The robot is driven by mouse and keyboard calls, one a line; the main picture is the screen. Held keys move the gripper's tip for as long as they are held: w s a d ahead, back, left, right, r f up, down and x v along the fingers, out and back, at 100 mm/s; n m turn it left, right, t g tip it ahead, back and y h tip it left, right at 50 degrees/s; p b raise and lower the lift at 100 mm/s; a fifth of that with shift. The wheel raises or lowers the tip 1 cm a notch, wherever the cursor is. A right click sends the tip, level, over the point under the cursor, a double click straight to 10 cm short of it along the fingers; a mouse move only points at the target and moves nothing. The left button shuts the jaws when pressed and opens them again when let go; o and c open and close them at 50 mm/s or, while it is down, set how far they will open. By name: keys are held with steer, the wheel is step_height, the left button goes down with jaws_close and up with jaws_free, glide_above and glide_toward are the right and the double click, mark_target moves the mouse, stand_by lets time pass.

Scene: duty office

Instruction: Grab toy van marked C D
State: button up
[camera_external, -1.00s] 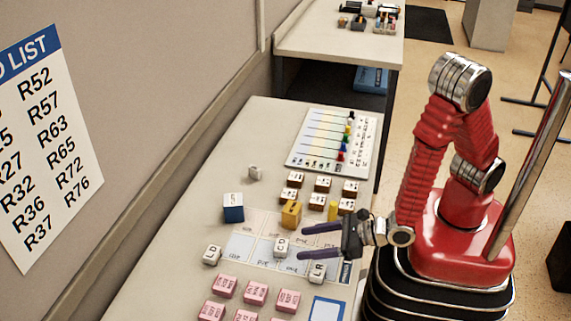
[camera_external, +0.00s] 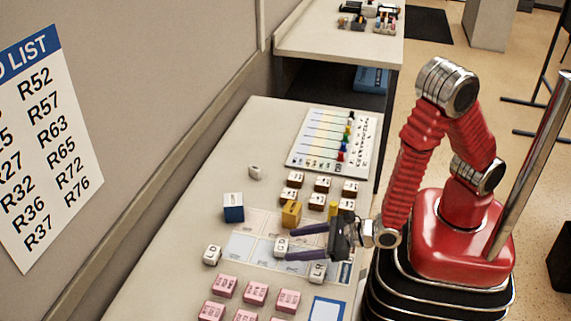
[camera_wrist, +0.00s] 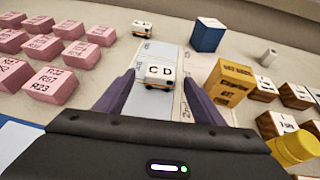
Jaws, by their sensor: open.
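A small white toy van marked C D (camera_external: 281,247) sits on a pale printed mat (camera_external: 240,246). In the wrist view the van (camera_wrist: 159,71) shows its letters and lies between my finger tips. My gripper (camera_external: 291,244) is open, with one purple finger on each side of the van; the wrist view shows both fingers (camera_wrist: 160,80) apart from it. A second white van (camera_external: 212,255) stands to the left, its letters hard to read. A third van, marked L R (camera_external: 318,271), stands close to my lower finger.
A yellow block (camera_external: 291,214) and a blue block (camera_external: 233,208) stand behind the van. Several pink blocks (camera_external: 255,293) fill the front of the table. Several wooden blocks (camera_external: 322,184) and a yellow cylinder (camera_external: 333,210) stand behind my gripper.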

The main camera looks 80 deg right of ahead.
mark_target(287, 246)
steer(key=shift+x, duration=2)
steer(key=shift+c, duration=0.2)
steer(key=c, duration=1.1)
